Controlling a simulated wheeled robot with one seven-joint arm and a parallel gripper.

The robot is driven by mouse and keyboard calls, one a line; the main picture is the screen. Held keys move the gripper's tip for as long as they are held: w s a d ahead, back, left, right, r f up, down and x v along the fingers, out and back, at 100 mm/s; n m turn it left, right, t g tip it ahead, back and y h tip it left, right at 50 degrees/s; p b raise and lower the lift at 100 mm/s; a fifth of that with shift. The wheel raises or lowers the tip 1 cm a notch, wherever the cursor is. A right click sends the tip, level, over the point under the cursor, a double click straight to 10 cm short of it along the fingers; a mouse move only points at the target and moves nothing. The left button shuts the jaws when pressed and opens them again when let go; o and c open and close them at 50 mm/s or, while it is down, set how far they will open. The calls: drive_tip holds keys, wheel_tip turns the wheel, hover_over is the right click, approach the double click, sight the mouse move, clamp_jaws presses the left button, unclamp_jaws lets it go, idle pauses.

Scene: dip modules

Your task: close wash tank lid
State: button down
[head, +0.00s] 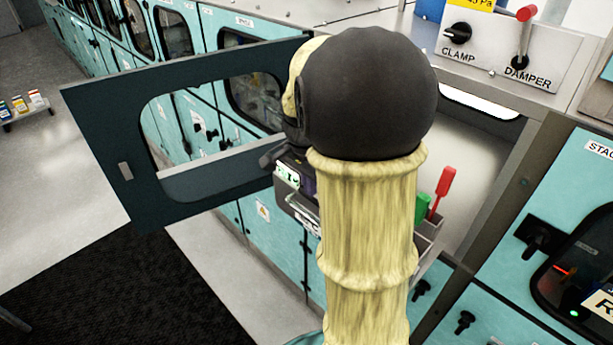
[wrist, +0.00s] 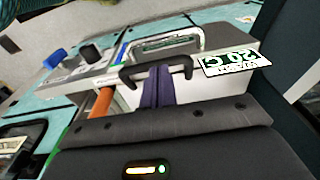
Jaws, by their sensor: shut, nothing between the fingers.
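My gripper (wrist: 158,72) shows in the wrist view as two purple fingers side by side, shut and empty. Their tips are at a black bracket-shaped bar (wrist: 128,78); I cannot tell whether they touch it. A green-and-white "20 C" label (wrist: 235,63) is beside it. In the head view the gripper is mostly hidden behind my arm, near a small green label (head: 287,175). I cannot make out the wash tank lid for certain. A dark teal panel with a large window opening (head: 105,125) stands swung out to the left.
A control panel with CLAMP and DAMPER handles (head: 510,50) is at the upper right. A red-handled tool (head: 444,185) and a green item (head: 422,208) stand right of my arm. Teal cabinets (head: 270,245) line the row. Floor at lower left is clear.

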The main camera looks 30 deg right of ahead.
drive_tip(key=shift+f, duration=0.6)
drive_tip(key=shift+s+a+f+b, duration=0.2)
drive_tip(key=shift+s+f+b, duration=0.05)
drive_tip(key=shift+f+b, duration=0.05)
wheel_tip(320, 180, up, 15)
drive_tip(key=a+p, duration=0.1)
drive_tip(key=a, duration=0.1)
drive_tip(key=shift+s+f, duration=0.2)
drive_tip(key=shift+a, duration=0.1)
